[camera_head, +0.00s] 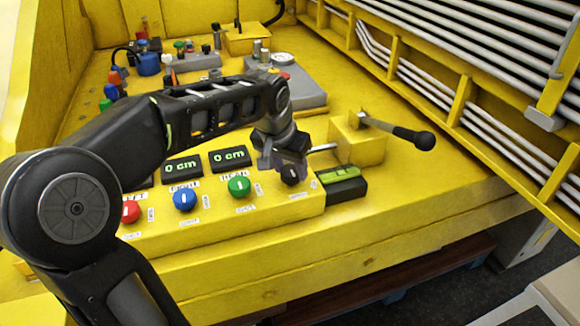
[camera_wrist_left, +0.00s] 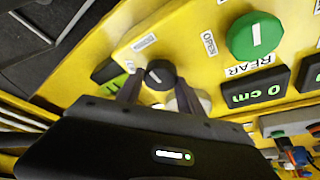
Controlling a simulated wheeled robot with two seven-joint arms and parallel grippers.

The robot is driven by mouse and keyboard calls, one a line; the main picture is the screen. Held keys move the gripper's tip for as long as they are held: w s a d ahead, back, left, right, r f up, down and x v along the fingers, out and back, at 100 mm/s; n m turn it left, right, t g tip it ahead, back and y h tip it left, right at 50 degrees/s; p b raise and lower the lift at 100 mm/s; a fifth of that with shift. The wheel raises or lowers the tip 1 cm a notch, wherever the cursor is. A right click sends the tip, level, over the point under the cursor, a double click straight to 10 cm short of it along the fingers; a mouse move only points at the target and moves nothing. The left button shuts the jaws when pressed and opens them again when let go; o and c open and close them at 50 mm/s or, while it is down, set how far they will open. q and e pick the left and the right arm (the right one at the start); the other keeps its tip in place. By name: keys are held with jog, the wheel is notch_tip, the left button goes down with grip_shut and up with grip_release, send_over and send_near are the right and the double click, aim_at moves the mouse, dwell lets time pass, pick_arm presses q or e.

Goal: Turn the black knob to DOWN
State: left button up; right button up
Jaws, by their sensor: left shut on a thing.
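The black knob (camera_head: 292,175) is at the right end of the row of knobs on the yellow panel. It shows better in the left wrist view (camera_wrist_left: 160,73), with a white pointer mark on its face. My left gripper (camera_head: 281,158) reaches down to it from above. In the left wrist view the two fingers of my left gripper (camera_wrist_left: 158,90) stand on either side of the knob, shut on it. The fingers hide part of the knob in the head view. The small labels around it are too small to read. My right gripper is out of view.
A green knob (camera_head: 239,186), a blue knob (camera_head: 185,200) and a red knob (camera_head: 130,212) stand to the left. Displays reading 0 cm (camera_head: 230,158) sit behind them. A black-handled lever (camera_head: 413,138) and a green-topped black box (camera_head: 342,184) are close by on the right.

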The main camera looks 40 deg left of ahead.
pick_arm(q)
jog(key=o, duration=1.4)
jog(key=shift+r, duration=0.1)
jog(key=v, duration=0.7)
jog(key=shift+s+r, duration=0.2)
jog(key=shift+r, duration=0.05)
